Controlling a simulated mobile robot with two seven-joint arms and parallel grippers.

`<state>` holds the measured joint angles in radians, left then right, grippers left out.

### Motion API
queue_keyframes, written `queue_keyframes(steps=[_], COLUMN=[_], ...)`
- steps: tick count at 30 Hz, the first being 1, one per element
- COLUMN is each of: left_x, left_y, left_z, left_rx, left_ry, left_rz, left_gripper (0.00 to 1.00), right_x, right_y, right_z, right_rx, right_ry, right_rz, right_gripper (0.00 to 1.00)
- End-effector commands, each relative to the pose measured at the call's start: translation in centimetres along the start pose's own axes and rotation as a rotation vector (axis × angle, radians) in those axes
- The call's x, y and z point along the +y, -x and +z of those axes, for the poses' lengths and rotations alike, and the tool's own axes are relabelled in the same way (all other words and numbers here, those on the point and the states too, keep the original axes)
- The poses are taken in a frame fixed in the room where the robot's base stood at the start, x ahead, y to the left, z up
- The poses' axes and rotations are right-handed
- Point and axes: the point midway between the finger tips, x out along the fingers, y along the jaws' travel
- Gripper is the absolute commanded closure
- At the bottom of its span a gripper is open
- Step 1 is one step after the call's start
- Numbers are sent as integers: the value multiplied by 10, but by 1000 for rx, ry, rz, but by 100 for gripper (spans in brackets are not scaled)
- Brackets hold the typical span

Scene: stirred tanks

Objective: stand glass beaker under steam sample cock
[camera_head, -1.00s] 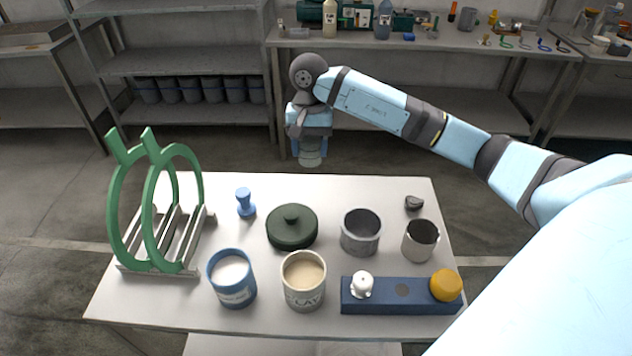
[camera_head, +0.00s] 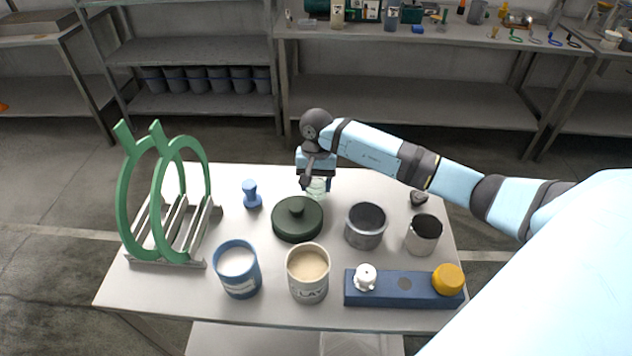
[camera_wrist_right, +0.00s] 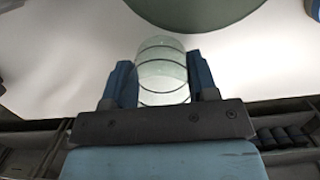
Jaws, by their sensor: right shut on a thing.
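The glass beaker (camera_head: 316,190) is clear and is held in my right gripper (camera_head: 316,182), over the far side of the white table, just behind the dark green lid (camera_head: 297,219). In the right wrist view the beaker (camera_wrist_right: 162,72) sits between the two blue fingers of the gripper (camera_wrist_right: 164,85), which are shut on its sides. I cannot tell whether its base touches the table. I cannot make out a steam sample cock in these views. My left gripper is not in view.
The white table (camera_head: 280,310) also holds a green ring rack (camera_head: 158,200), a blue stamp-like piece (camera_head: 251,194), a blue cup (camera_head: 237,270), a cream cup (camera_head: 308,275), two metal cups (camera_head: 366,228) and a blue block (camera_head: 402,287) with white and yellow knobs. Shelves stand behind.

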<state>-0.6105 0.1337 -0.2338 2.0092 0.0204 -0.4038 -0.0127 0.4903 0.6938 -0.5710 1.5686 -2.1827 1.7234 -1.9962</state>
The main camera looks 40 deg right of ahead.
Motion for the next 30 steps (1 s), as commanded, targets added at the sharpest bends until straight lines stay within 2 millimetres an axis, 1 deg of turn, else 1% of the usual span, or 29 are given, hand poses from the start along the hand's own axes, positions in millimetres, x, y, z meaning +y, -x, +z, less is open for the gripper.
queue_keyframes(steps=[3, 7, 8, 9, 10, 11, 19, 22, 23, 26, 30], left_x=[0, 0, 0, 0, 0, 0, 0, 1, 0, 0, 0], left_y=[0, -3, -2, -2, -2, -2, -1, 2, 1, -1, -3], left_z=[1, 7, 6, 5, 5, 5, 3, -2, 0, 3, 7], left_rx=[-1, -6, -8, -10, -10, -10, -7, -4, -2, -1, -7], left_ry=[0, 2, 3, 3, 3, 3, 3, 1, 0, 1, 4], left_rz=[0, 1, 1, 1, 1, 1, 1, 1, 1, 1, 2], left_gripper=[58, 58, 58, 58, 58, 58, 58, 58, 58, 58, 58], right_x=[0, 0, 0, 0, 0, 0, 0, 0, 0, 0, 0], right_y=[0, -5, -4, -3, -3, -3, -2, 4, 6, 22, 53], right_z=[0, -1, 0, 0, 0, 0, 0, 1, 0, -1, -1], right_rx=[0, 1, 1, 0, 0, 0, 0, -1, 2, 4, 6], right_ry=[0, 1, 1, 1, 1, 1, 0, 0, 0, 1, 0], right_rz=[0, 1, 1, 1, 1, 1, 1, 0, 0, 0, 0], right_gripper=[70, 70, 42, 33, 26, 21, 21, 21, 21, 21, 21])
